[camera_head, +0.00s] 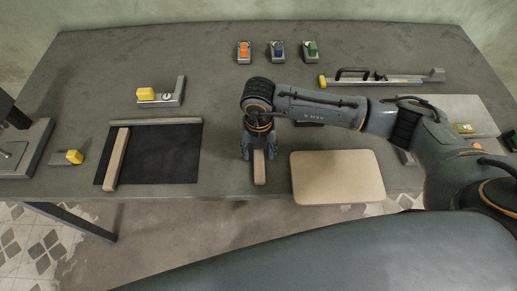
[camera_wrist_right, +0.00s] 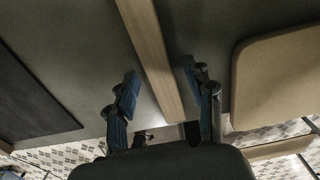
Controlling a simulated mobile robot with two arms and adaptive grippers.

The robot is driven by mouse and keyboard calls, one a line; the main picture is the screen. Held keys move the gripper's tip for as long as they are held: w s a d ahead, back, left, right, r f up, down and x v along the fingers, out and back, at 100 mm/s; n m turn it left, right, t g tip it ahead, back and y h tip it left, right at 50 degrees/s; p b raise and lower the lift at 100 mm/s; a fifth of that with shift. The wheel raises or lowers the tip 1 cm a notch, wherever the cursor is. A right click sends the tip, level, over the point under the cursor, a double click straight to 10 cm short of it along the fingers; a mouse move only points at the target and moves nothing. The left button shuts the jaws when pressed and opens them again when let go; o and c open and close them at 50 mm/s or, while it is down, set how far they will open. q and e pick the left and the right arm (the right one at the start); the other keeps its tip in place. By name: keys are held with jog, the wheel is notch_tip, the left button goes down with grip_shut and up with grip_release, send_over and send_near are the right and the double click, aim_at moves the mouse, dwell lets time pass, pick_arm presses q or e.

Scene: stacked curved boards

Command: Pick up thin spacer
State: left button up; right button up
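A thin light-wood strip (camera_head: 260,173), which looks like the thin spacer, lies on the grey table near its front edge. My right gripper (camera_head: 259,151) is over the strip, pointing down. In the right wrist view the strip (camera_wrist_right: 150,50) runs between the two open fingers (camera_wrist_right: 160,76), with a gap visible on each side. The strip's far part is hidden under the gripper in the head view. A second, similar wood strip (camera_head: 117,158) lies along the left side of a black mat (camera_head: 165,158). My left gripper is not in view.
A wide tan board (camera_head: 338,177) lies just right of the strip; it also shows in the wrist view (camera_wrist_right: 275,80). Orange (camera_head: 244,52), blue (camera_head: 277,51) and green (camera_head: 310,52) blocks stand at the back. A long metal tool (camera_head: 380,80) lies back right.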

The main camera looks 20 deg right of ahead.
grip_shut()
jog(key=shift+r, duration=0.15)
